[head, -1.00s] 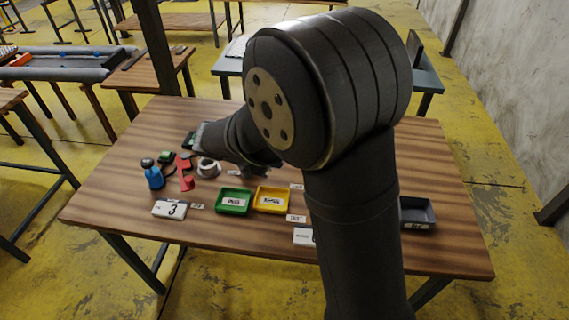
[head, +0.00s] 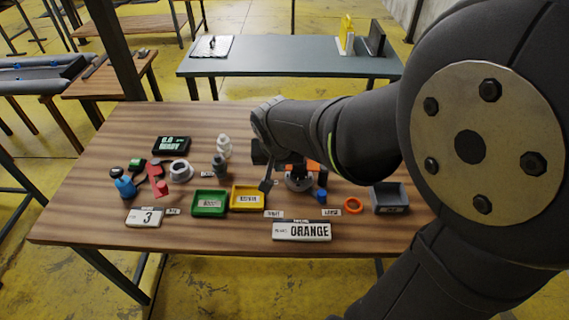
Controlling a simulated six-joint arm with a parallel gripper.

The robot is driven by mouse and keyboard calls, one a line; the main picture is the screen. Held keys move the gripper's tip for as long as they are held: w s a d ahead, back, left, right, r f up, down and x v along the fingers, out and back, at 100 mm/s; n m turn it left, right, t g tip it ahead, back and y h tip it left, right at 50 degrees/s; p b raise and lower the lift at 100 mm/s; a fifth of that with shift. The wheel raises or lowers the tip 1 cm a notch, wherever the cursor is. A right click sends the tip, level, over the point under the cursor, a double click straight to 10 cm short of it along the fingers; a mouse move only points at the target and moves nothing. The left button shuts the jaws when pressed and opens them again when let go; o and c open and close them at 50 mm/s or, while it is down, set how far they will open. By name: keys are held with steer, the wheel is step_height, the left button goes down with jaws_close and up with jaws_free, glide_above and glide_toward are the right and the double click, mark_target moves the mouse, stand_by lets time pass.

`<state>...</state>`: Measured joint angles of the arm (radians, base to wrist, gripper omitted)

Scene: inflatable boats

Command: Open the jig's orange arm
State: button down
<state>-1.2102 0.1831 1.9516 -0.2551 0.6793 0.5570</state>
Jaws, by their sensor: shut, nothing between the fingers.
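My gripper (head: 266,186) points down just left of the jig, behind the yellow tray. It is shut and empty. I cannot tell whether it touches the jig.
A blue bottle (head: 124,186) and a red tool (head: 157,180) lie left.

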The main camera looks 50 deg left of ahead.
steer(key=w+a+f, duration=0.5)
steer(key=f, duration=0.4)
steer(key=shift+w+a, duration=0.2)
steer(key=shift+w, duration=0.05)
steer(key=shift+a+f+m, duration=0.1)
steer(key=shift+m, duration=0.2)
